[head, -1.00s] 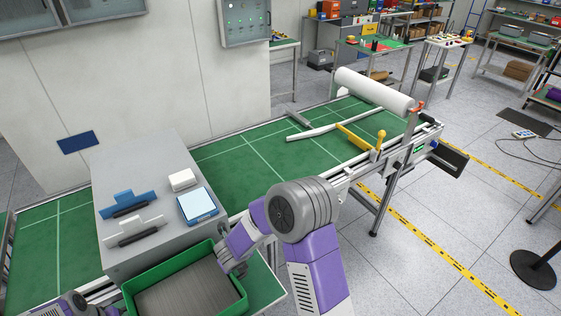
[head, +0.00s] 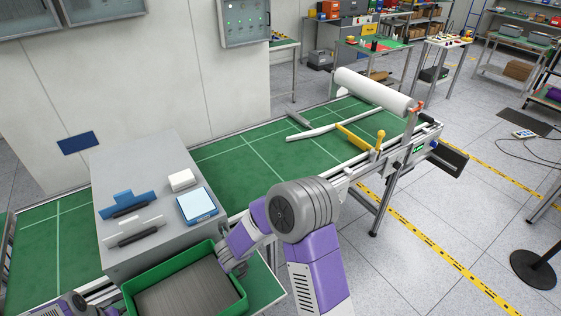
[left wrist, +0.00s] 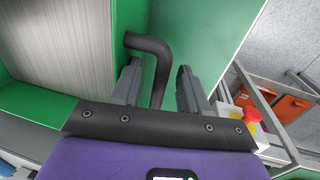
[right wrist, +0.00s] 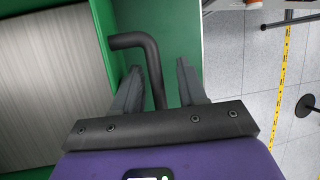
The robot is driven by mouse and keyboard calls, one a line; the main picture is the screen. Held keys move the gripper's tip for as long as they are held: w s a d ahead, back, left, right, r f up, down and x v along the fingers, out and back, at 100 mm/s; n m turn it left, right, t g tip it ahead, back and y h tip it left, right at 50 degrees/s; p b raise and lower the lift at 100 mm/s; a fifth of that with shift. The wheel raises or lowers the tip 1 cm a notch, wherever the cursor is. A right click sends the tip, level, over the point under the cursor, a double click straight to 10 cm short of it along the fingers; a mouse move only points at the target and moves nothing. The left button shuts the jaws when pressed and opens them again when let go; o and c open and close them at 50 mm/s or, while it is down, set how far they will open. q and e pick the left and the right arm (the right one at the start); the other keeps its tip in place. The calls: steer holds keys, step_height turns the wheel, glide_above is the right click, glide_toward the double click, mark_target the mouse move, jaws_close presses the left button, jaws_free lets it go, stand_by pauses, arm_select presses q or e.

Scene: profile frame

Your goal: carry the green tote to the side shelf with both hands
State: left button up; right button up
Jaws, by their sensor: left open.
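The green tote (head: 165,268) sits at the bottom of the head view with a grey ribbed surface (head: 190,292) inside it. My right gripper (head: 236,266) is at its right side. My left gripper (head: 108,311) is at its left side, mostly cut off by the frame edge. In the left wrist view a bent black handle (left wrist: 157,65) of the tote lies between the open fingers (left wrist: 158,82). In the right wrist view another black handle (right wrist: 152,62) lies between the fingers (right wrist: 160,88), with gaps showing. I cannot tell which shelf is the side shelf.
A grey box (head: 150,240) behind the tote carries blue and white items. A long green-topped bench (head: 240,170) with a white roll (head: 372,89) runs to the right. Shelving (head: 515,42) stands far right. A black post base (head: 533,268) stands on open floor at right.

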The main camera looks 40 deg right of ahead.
arm_select(q)
steer(key=shift+s+d, duration=0.1)
steer(key=shift+d, duration=0.05)
arm_select(e)
steer(key=shift+a, duration=0.4)
arm_select(q)
steer(key=shift+r+p, duration=0.6)
steer(key=shift+r, duration=0.3)
arm_select(e)
steer(key=shift+r, duration=0.55)
steer(key=shift+r+p, duration=1.3)
steer(key=shift+r, duration=0.05)
steer(key=shift+d+r+p, duration=0.15)
steer(key=shift+r+p, duration=0.4)
arm_select(q)
steer(key=r, duration=0.1)
steer(key=a+r, duration=0.1)
steer(key=r, duration=0.3)
steer(key=shift+a+r, duration=0.1)
steer(key=shift+a, duration=0.2)
arm_select(e)
steer(key=shift+r+p, duration=0.95)
arm_select(q)
steer(key=a+r, duration=0.2)
steer(key=a, duration=0.1)
steer(key=a+r, duration=0.1)
steer(key=shift+a, duration=0.25)
